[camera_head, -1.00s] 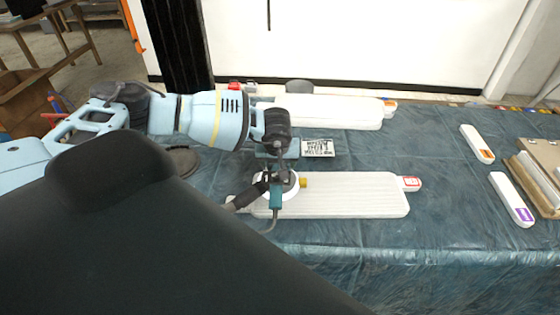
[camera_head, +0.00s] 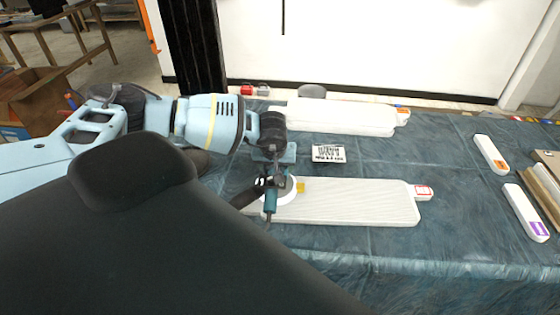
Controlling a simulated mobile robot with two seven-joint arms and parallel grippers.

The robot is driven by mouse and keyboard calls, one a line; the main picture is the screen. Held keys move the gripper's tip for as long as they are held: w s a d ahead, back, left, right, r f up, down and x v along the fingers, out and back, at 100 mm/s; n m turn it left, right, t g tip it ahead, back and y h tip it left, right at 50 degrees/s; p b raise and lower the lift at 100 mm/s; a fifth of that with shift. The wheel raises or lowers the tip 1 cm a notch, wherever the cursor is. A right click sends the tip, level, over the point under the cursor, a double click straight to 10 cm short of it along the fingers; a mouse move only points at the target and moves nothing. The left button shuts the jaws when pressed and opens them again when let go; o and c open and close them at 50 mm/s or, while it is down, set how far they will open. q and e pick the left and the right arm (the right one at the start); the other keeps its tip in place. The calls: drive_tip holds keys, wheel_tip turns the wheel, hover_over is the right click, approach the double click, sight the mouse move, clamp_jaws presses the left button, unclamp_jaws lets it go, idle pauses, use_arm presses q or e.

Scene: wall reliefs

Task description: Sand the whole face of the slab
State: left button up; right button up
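The slab (camera_head: 360,205) is a long white board with a finely ribbed face and a red-labelled tab (camera_head: 423,192) at its right end. It lies flat on the covered table. My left gripper (camera_head: 273,168) reaches in from the left and is shut on a small teal and black sander (camera_head: 270,200). The sander's round white disc (camera_head: 285,190) is over the slab's left part and appears to rest on it. The sander and gripper hide some of the slab's left end. My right gripper is not in view.
A blue plastic sheet (camera_head: 370,245) covers the table. Behind are a thicker white slab (camera_head: 335,117) and a printed card (camera_head: 328,153). At right lie white bars with orange (camera_head: 490,153) and purple (camera_head: 525,212) labels. A large dark shape blocks the lower left.

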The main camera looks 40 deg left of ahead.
use_arm(q)
drive_tip(key=shift+a+r, duration=0.2)
drive_tip(key=shift+r, duration=0.15)
drive_tip(key=shift+s+a+f, duration=0.1)
drive_tip(key=shift+s+a, duration=0.45)
drive_tip(key=shift+a, duration=0.2)
drive_tip(key=shift+s+a, duration=0.55)
drive_tip(key=shift+a, duration=0.2)
wheel_tip(320, 180, up, 6)
idle(0.8)
